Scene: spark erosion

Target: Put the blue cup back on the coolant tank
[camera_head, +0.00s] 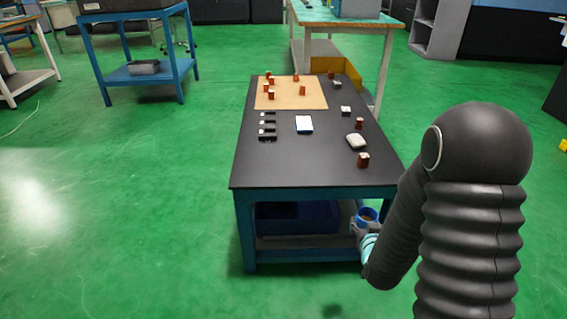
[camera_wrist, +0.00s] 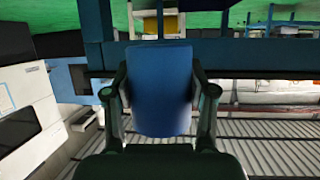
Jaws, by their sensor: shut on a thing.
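The blue cup (camera_head: 367,214) is at the right front end of the black-topped table, below its top edge. In the wrist view the blue cup (camera_wrist: 160,90) fills the middle, between both fingers. My gripper (camera_wrist: 160,92) is shut on the cup; in the head view my gripper (camera_head: 358,228) is at the cup, partly hidden by my dark arm. I cannot make out which thing is the coolant tank.
The black table (camera_head: 285,170) carries several brown blocks, a tan board (camera_head: 312,97), a white-blue pad (camera_head: 304,124) and a pale rounded item (camera_head: 356,140). A dark blue bin (camera_head: 300,218) stands on its lower shelf. The green floor (camera_head: 130,220) at left is clear.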

